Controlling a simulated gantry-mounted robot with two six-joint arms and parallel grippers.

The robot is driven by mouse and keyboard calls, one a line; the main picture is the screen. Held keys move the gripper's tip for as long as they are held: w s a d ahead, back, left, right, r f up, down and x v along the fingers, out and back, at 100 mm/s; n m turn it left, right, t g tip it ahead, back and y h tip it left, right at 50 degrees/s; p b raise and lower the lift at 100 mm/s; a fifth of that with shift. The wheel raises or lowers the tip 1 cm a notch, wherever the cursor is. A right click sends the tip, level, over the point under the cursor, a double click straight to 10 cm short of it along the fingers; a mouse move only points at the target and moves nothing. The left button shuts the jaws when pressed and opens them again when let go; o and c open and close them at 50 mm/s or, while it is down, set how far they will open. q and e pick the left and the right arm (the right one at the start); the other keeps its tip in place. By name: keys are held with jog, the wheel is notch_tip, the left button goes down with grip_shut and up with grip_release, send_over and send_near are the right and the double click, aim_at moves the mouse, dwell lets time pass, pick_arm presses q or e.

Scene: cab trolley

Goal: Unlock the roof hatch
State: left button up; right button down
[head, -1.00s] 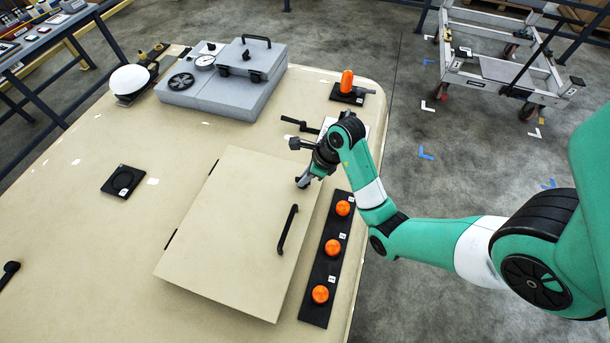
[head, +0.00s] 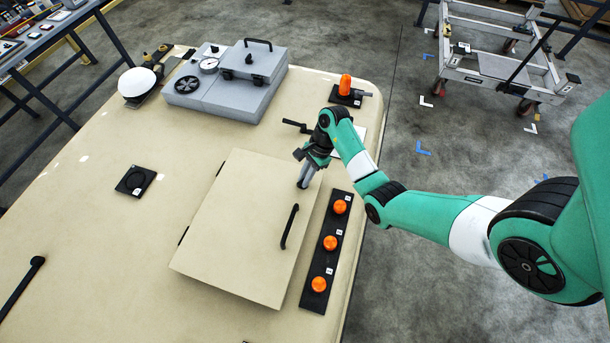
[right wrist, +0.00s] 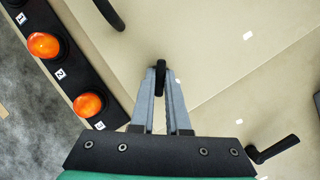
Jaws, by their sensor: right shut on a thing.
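The roof hatch (head: 228,235) is a flat beige panel lying closed on the beige roof, with a black bar handle (head: 289,227) near its right edge. My right gripper (head: 303,184) is at the hatch's far right corner. In the right wrist view its grey fingers (right wrist: 161,78) are closed around a small black latch handle (right wrist: 160,68) at the hatch edge. The fingers hide much of this latch, so its exact turn is hard to tell. The hatch's bar handle shows partly at the top of the right wrist view (right wrist: 110,14). My left gripper is out of view.
A black strip with orange buttons (head: 330,243) lies close right of the hatch. A black crank lever (head: 297,126) and an orange beacon (head: 346,84) stand beyond my gripper. A grey box (head: 225,95) is at the far left.

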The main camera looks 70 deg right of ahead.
jog(key=n+g, duration=0.1)
jog(key=n, duration=0.3)
jog(key=shift+w+n+g+y+b, duration=0.15)
jog(key=shift+n+g+y+b, duration=0.15)
jog(key=shift+g+b, duration=0.1)
jog(key=shift+n+g, duration=0.6)
jog(key=shift+n, duration=0.9)
jog(key=c, duration=0.9)
grip_release()
jog(key=shift+d+r, duration=0.1)
jog(key=p+v, duration=0.7)
jog(key=v, duration=0.4)
jog(key=shift+r, duration=0.15)
